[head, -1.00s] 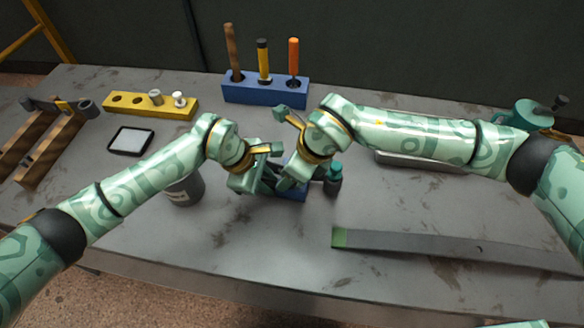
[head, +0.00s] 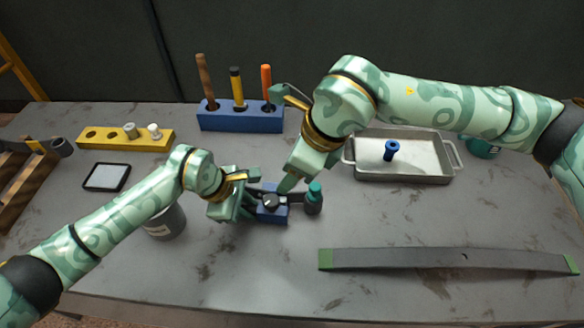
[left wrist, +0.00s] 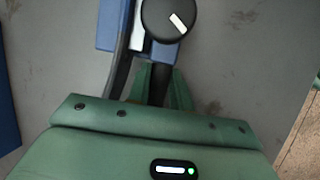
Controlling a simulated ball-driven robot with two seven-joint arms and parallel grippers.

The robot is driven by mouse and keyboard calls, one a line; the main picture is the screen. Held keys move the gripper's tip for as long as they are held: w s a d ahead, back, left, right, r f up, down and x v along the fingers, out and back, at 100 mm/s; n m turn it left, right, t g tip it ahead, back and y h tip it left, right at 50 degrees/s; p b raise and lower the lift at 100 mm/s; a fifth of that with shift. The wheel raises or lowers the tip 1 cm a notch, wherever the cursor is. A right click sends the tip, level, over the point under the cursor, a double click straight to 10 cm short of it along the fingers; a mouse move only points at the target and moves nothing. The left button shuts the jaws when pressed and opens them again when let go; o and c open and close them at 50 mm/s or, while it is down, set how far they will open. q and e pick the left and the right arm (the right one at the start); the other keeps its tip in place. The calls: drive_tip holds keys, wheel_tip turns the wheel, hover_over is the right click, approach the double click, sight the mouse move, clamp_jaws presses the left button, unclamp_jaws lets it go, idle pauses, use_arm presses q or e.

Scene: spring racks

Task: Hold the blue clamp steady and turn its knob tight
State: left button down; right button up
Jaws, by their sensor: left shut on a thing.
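The blue clamp (head: 271,212) lies on the grey bench in the middle of the head view, with a black knob (head: 270,201) on top. In the left wrist view the black knob (left wrist: 167,18) bears a white mark, and part of the blue body (left wrist: 113,25) shows beside it. My left gripper (head: 243,200) is shut on the clamp from its left side; its fingers (left wrist: 152,85) are partly seen in the wrist view. My right gripper (head: 288,183) points down just above and behind the knob. I cannot tell its finger opening.
A grey can (head: 165,222) is under my left arm. A tray (head: 432,180) holds a blue spool (head: 391,150). A long grey strip (head: 440,260) lies front right. A blue tool rack (head: 240,120) stands behind.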

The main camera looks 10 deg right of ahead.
use_arm(q)
drive_tip(key=shift+a, duration=0.1)
drive_tip(key=c, duration=1.2)
unclamp_jaws()
drive_tip(key=shift+o, duration=0.2)
